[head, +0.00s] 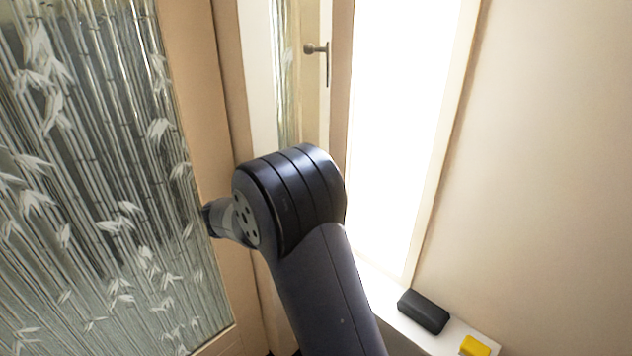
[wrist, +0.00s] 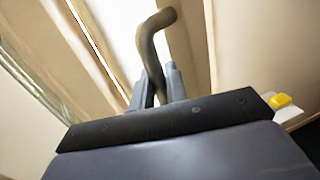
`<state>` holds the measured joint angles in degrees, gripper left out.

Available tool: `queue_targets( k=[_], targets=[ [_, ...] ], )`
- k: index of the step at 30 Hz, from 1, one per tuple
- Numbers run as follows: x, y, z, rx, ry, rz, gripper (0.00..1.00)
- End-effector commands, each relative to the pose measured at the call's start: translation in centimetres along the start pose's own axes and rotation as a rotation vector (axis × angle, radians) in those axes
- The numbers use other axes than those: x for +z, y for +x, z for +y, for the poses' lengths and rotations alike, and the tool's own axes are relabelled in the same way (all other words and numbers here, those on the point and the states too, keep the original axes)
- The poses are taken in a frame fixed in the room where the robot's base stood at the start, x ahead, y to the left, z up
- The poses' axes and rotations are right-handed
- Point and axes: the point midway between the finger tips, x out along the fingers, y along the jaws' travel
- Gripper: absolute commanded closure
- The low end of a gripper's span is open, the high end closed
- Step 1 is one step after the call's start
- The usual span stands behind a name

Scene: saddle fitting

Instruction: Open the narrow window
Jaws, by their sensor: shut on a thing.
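In the head view, a tall narrow bright pane (head: 400,130) stands in a pale frame right of centre. Left of it is a wood-framed section with a slim patterned glass strip (head: 286,70) and a metal lever handle (head: 318,48), which nothing touches. My dark arm crosses the centre and hides what lies behind it; my gripper's fingertips cannot be made out there. In the wrist view, my gripper (wrist: 157,88) is shut on a curved bronze-brown handle (wrist: 151,38), its shaft between the two fingers. I cannot tell whether this is the same handle.
A large bamboo-patterned glass panel (head: 90,180) in a wooden frame fills the left, close to my arm. A black case (head: 423,311) and a yellow block (head: 475,347) rest on the white ledge (head: 385,305) at lower right. A plain wall (head: 560,170) is at right.

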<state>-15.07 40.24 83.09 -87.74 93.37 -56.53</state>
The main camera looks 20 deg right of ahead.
Motion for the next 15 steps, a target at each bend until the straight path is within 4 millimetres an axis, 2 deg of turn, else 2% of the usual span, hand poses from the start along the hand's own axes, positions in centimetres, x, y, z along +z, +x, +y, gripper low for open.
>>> queue_targets(
  k=[14, 15],
  targets=[
    [0.08, -0.02, 0.28, 0.003, 0.002, -0.001, 1.00],
    [0.09, -0.02, 0.28, 0.003, 0.002, -0.001, 0.82]
  ],
)
